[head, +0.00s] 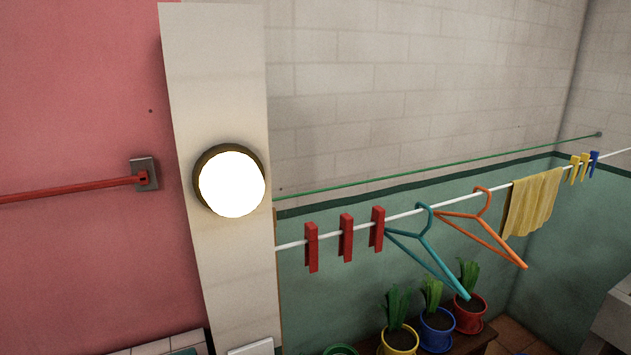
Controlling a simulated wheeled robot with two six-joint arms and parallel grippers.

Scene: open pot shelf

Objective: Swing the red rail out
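The red rail (70,189) is a thin bar along the pink wall at the left of the head view. Its right end meets a grey metal bracket (145,174) on that wall. Its left end runs out of the picture, so I cannot see how it is held there. The rail looks roughly level and close to the wall. Neither of my grippers shows in this view.
A pale pillar (222,285) with a round lit lamp (231,183) stands right of the rail. Beyond it, a white line (400,215) carries red pegs (346,238), hangers (428,262) and a yellow cloth (534,202). Potted plants (398,338) stand below.

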